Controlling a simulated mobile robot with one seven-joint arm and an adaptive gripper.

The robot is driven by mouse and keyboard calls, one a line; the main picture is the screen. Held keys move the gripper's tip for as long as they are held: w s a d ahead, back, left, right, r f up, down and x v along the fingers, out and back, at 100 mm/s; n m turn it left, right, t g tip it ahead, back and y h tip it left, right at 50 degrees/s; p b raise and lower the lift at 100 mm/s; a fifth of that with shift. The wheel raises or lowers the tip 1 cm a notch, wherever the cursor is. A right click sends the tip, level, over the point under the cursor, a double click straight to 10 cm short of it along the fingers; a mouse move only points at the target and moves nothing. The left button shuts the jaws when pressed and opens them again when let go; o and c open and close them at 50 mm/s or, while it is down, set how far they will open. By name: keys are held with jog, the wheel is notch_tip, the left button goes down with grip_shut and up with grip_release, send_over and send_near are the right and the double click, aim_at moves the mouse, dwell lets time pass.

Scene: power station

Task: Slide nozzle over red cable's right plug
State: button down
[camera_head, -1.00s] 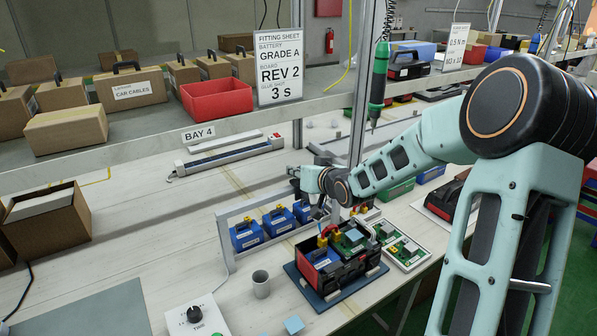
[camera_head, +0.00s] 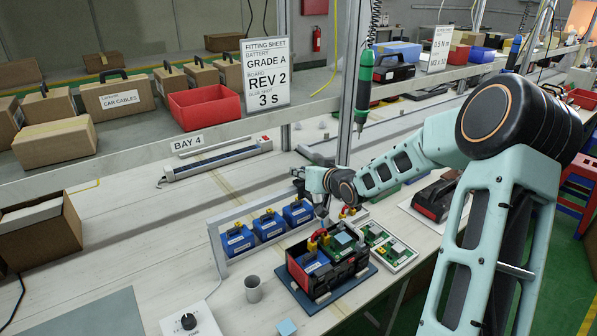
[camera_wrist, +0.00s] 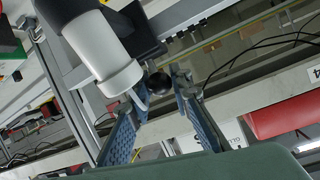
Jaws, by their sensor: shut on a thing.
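My gripper (camera_head: 312,187) is over the bench, behind and above the open black-and-red battery case (camera_head: 325,265). In the wrist view its two blue ribbed fingers (camera_wrist: 160,108) close towards a dark round-ended part (camera_wrist: 158,84); what they grip is partly hidden. A white cylinder on a dark body (camera_wrist: 103,55), which may be the nozzle, lies beside the fingers. Small red and yellow connectors (camera_head: 317,240) stand up from the case below my gripper. I cannot tell which is the red cable's right plug. The cylinder and the connectors look apart.
A rack with several blue batteries (camera_head: 269,227) stands left of the case. A tray of green boards (camera_head: 387,246) lies to its right. A green tool (camera_head: 364,88) hangs above. The bench at left is mostly clear.

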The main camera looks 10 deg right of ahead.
jog(key=c, duration=1.7)
grip_release()
jog(key=v, duration=1.2)
jog(key=shift+a, duration=0.15)
